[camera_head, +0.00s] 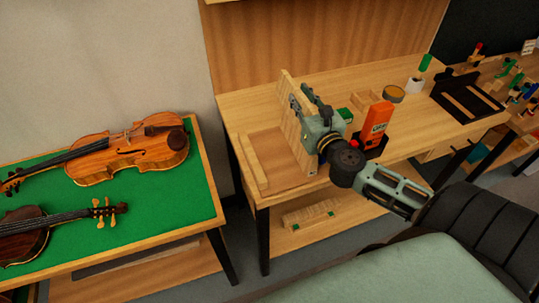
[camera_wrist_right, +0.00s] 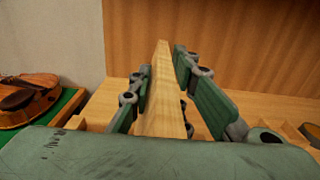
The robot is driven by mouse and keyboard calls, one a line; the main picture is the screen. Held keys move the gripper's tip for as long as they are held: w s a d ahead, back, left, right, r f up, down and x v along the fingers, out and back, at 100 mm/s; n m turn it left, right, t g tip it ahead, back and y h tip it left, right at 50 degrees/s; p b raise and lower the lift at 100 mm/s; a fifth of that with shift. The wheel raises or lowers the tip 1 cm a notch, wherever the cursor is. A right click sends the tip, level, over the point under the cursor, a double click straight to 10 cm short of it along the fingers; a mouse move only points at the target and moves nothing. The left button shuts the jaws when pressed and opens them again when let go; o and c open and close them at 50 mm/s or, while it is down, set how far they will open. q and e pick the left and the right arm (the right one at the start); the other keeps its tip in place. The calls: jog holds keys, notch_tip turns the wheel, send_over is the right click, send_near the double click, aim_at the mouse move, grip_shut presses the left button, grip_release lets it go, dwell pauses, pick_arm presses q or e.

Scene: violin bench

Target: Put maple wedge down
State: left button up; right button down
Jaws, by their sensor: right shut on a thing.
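The maple wedge (camera_head: 290,128) is a long pale wooden piece standing upright over the front left part of the workbench. My right gripper (camera_head: 303,112) is shut on it, reaching in from the right. In the right wrist view the wedge (camera_wrist_right: 160,95) stands between the two green fingers of the gripper (camera_wrist_right: 160,85), with its narrow end pointing away. I cannot tell whether its lower end touches the bench. My left gripper is not in view.
A pale wooden strip (camera_head: 252,165) lies on the bench left of the wedge, with flat wood between. An orange box (camera_head: 376,122), a round tin (camera_head: 393,94) and a black stand (camera_head: 466,98) are to the right. Violins (camera_head: 130,155) lie on a green-topped table at left.

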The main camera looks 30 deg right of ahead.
jog(key=shift+s+a+f, duration=0.4)
jog(key=shift+a+f, duration=1.3)
jog(key=shift+a, duration=0.15)
jog(key=shift+s+a+f, duration=0.4)
jog(key=shift+a+f, duration=1.3)
jog(key=shift+a, duration=0.1)
jog(key=shift+s+a+f, duration=0.4)
jog(key=shift+a+f, duration=1.3)
jog(key=shift+a, duration=0.15)
jog(key=c, duration=1.6)
grip_release()
